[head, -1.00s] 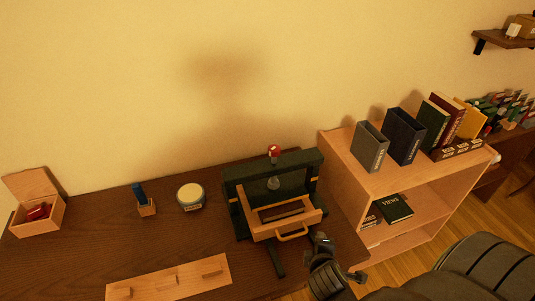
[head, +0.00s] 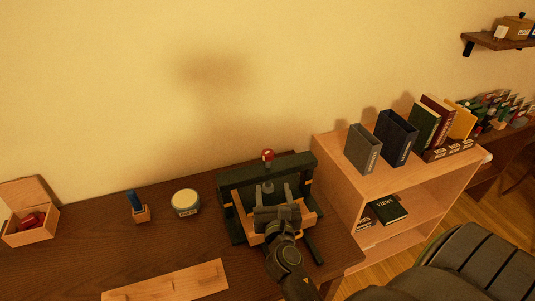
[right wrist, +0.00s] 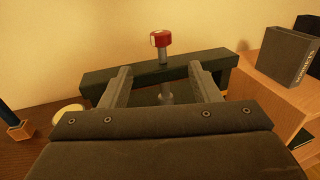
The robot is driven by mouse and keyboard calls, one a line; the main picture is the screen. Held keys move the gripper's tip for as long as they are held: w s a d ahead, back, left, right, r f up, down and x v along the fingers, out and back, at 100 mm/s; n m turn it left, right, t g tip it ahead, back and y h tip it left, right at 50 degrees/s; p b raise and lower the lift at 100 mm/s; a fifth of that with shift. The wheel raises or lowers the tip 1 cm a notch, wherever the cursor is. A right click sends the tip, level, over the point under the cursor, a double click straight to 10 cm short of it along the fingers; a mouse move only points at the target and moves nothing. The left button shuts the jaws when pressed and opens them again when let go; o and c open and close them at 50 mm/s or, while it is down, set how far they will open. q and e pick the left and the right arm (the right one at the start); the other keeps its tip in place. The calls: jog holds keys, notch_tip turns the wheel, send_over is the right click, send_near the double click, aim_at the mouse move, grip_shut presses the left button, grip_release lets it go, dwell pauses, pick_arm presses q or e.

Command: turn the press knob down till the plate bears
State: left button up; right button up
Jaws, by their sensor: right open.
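The press has a dark green frame (head: 232,183) and stands on the brown desk by the wall. Its red knob (head: 268,155) sits on top of the crossbar, and it also shows in the right wrist view (right wrist: 161,39) with a pale mark on its face. A grey screw shaft (right wrist: 166,92) runs below the bar. A light wooden drawer or tray (head: 308,217) is at the press's front, partly hidden by my arm. My right gripper (head: 273,190) is open and empty in front of the press, its fingers below and short of the knob. The plate is hidden. My left gripper is not in view.
A round tin (head: 186,203), a small wooden holder (head: 142,213) with a blue item, and an open wooden box (head: 30,232) stand to the left. A wooden board (head: 165,283) lies in front. A bookshelf (head: 395,180) with binders stands close right of the press.

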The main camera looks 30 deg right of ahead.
aim_at(268, 159)
jog(key=p+x, duration=0.1)
jog(key=x, duration=1.4)
jog(key=shift+w+d, duration=0.25)
jog(key=shift+c, duration=0.5)
jog(key=c, duration=0.9)
jog(key=shift+o, duration=0.2)
